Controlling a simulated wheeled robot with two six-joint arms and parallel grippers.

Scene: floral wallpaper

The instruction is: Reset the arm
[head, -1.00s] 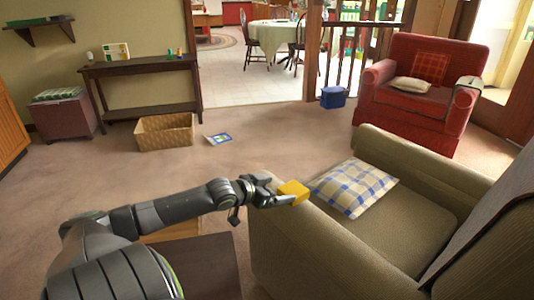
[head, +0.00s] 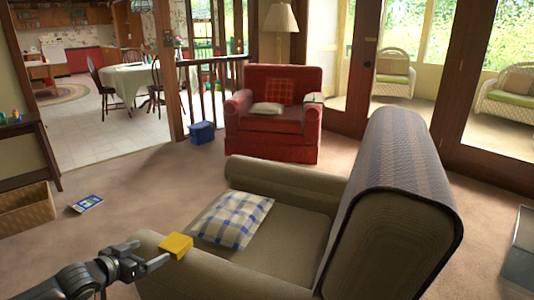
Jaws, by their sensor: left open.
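My left gripper (head: 152,261) reaches in from the lower left, open, its fingers beside the front of the green armchair's near armrest. A small yellow block (head: 176,246) is at its fingertips, over or on that armrest (head: 205,275); I cannot tell whether the fingers touch it. Part of my left arm is cut off by the bottom edge of the picture. My right gripper is not in view.
The green armchair (head: 385,235) holds a blue-and-white checked cushion (head: 233,218). Behind it stand a red armchair (head: 270,122) and a blue box (head: 202,132). A wicker basket (head: 25,212) and a booklet (head: 87,204) lie left on open carpet.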

